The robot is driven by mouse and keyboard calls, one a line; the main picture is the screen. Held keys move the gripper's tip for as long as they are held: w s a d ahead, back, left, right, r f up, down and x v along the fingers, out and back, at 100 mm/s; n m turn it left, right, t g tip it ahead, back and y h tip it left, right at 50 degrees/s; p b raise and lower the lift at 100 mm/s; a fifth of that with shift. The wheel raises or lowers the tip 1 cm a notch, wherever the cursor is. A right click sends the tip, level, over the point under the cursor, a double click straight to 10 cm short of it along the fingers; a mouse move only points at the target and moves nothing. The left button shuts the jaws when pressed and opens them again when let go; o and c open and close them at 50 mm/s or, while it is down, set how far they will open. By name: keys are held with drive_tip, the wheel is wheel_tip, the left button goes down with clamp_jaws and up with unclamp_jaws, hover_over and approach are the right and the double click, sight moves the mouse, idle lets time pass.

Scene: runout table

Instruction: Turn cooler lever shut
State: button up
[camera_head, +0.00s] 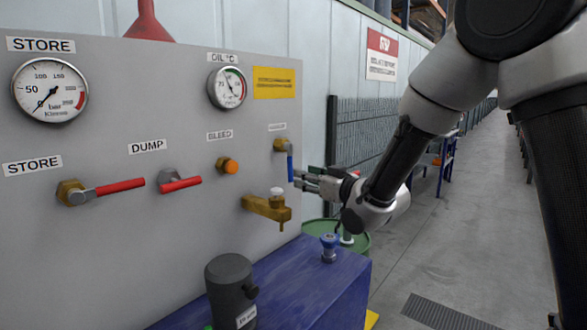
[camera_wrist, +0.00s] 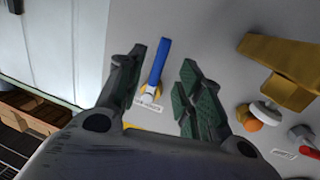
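The cooler lever (camera_head: 290,168) is a blue handle on a small brass valve at the panel's right edge. It hangs straight down in the head view. The label above it is too small to read surely. In the wrist view the blue lever (camera_wrist: 160,62) stands between the fingers, nearer the left one, with a gap visible on both sides. My gripper (camera_head: 299,178) is beside the lever's lower end. Its two dark green-padded fingers are spread open in the wrist view (camera_wrist: 163,58), holding nothing. Whether a finger touches the lever cannot be told.
The grey panel (camera_head: 130,235) also carries red levers at STORE (camera_head: 120,187) and DUMP (camera_head: 180,184), an orange BLEED knob (camera_head: 230,167), a brass tap (camera_head: 266,207) and gauges. A blue cabinet (camera_head: 290,285) and green drum (camera_head: 358,242) stand below. Open floor lies right.

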sight(292, 169)
drive_tip(key=x, duration=0.5)
drive_tip(key=r+x, duration=0.1)
drive_tip(key=x, duration=0.1)
drive_tip(key=shift+w+a+r, duration=0.1)
drive_tip(key=shift+w+a, duration=0.2)
clamp_jaws()
